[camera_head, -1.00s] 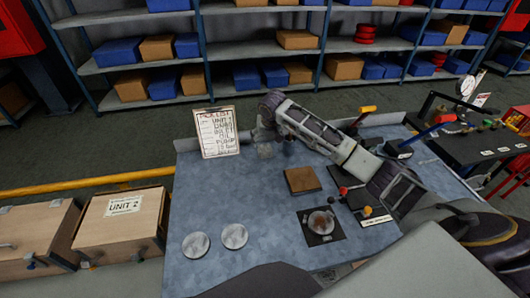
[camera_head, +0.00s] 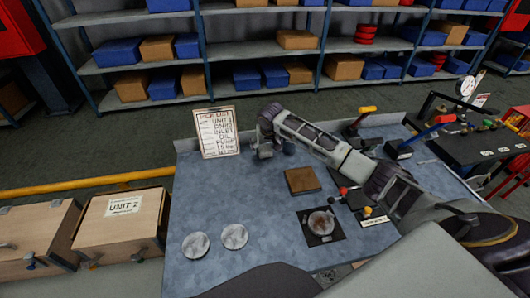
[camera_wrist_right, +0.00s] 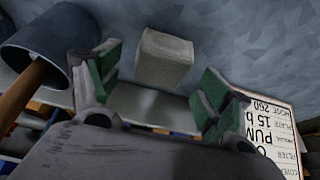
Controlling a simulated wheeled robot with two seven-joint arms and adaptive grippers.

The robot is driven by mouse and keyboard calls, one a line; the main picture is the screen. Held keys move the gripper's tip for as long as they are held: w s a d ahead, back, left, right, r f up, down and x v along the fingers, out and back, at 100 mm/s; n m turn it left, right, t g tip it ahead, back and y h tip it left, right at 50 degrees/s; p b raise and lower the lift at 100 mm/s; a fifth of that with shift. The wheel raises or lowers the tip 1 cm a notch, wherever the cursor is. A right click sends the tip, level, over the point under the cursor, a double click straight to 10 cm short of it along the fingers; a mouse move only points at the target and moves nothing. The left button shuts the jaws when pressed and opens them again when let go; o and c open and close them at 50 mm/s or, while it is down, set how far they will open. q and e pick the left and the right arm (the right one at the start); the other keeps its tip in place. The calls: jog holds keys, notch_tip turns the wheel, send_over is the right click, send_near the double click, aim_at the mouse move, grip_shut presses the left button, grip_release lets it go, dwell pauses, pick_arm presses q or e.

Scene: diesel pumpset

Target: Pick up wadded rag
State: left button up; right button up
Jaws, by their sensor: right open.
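A pale grey, block-like lump (camera_wrist_right: 164,58), which looks like the wadded rag, sits on the blue-grey bench top in the right wrist view. My right gripper (camera_wrist_right: 158,88) is open, its green-padded fingers apart on either side of the lump's near end. I cannot tell whether they touch it. In the head view my right gripper (camera_head: 270,146) is low over the bench near the checklist board, and the arm and fingers hide most of the lump there. My left gripper is out of view.
The checklist board (camera_head: 219,132) stands close left of my right gripper. A brown block (camera_head: 301,180), a black plate with a round part (camera_head: 321,224) and two grey discs (camera_head: 234,236) lie nearer. In the wrist view a dark cylinder (camera_wrist_right: 50,42) with a wooden handle is close by.

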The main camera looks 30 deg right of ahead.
jog(key=shift+x, duration=1.15)
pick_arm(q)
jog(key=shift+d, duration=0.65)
pick_arm(e)
jog(key=shift+f, duration=0.1)
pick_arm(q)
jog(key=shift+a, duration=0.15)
